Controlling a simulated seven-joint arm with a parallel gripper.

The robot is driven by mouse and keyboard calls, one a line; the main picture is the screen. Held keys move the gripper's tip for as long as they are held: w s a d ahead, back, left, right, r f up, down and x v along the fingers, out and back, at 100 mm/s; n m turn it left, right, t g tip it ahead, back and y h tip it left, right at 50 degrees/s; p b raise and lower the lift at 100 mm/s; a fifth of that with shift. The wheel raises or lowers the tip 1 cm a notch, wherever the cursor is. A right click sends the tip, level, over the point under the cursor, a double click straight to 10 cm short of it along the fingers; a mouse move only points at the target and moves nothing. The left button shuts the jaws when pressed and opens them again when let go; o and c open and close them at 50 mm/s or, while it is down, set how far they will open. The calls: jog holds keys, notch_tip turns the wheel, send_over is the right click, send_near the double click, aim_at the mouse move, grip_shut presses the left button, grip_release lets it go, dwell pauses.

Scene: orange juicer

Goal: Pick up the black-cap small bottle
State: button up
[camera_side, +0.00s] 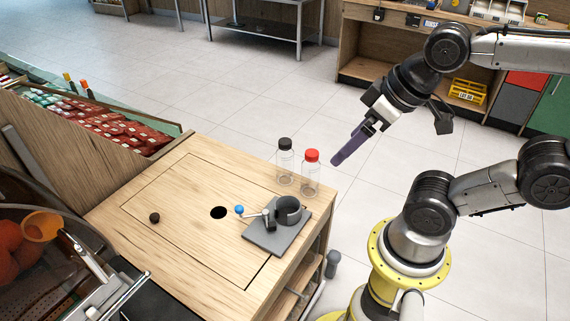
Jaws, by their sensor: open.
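The black-cap small bottle (285,163) is clear and stands upright near the back right corner of the wooden counter. A similar clear bottle with a red cap (311,175) stands just to its right, nearer the camera. My gripper (338,160) is to the right of both bottles, apart from them, its long purple fingers pointing down and left. It is open and holds nothing I can see. The gap between the fingers is hard to see from this side.
On the wooden counter (180,235) are a grey juicer plate (262,238) with a dark cup and blue-knobbed lever, a round hole (218,212) and a small dark knob (154,218). A bin of red packets (120,130) stands left.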

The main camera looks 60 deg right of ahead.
notch_tip(320, 180, up, 3)
jog(key=w+m, duration=0.3)
jog(key=m, duration=0.1)
jog(key=m+g, duration=0.6)
jog(key=m, duration=0.7)
send_over(287, 141)
notch_tip(287, 141, down, 16)
jog(key=shift+r, duration=0.2)
notch_tip(287, 141, down, 7)
jog(key=shift+a+r, duration=0.1)
jog(key=shift+r, duration=0.05)
jog(key=shift+w+f, duration=0.15)
jog(key=shift+f, duration=1.4)
jog(key=shift+w+f, duration=0.1)
jog(key=shift+f, duration=1.4)
